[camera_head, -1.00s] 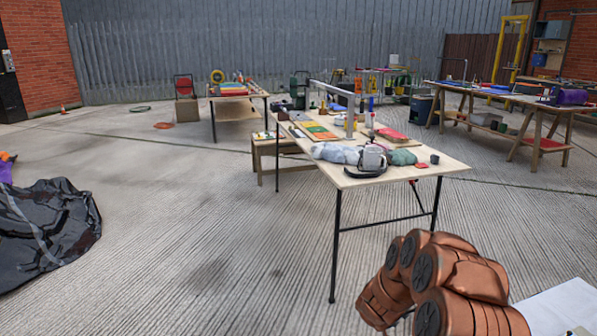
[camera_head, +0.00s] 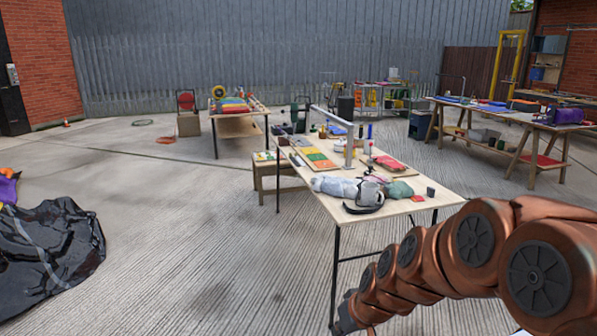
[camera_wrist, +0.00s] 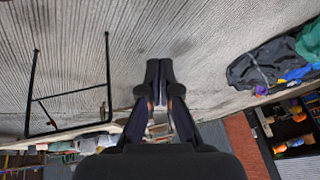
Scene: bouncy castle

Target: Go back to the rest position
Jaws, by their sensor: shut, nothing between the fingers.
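My gripper (camera_wrist: 158,82) shows in the wrist view, its two dark fingers together at the tips with nothing between them. The wrist view is upside down, with ribbed concrete floor beyond the fingertips. In the head view my copper-coloured arm reaches from the right edge down to the lower middle, in front of the near table's right end. The gripper's fingers cannot be made out there.
A long table (camera_head: 420,204) holds a wrapped bundle (camera_head: 335,187), a dark cup (camera_head: 431,192) and coloured sheets. A black tarp heap (camera_head: 45,250) lies at left. A workbench (camera_head: 500,115) stands at right. Floor between tarp and table is clear.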

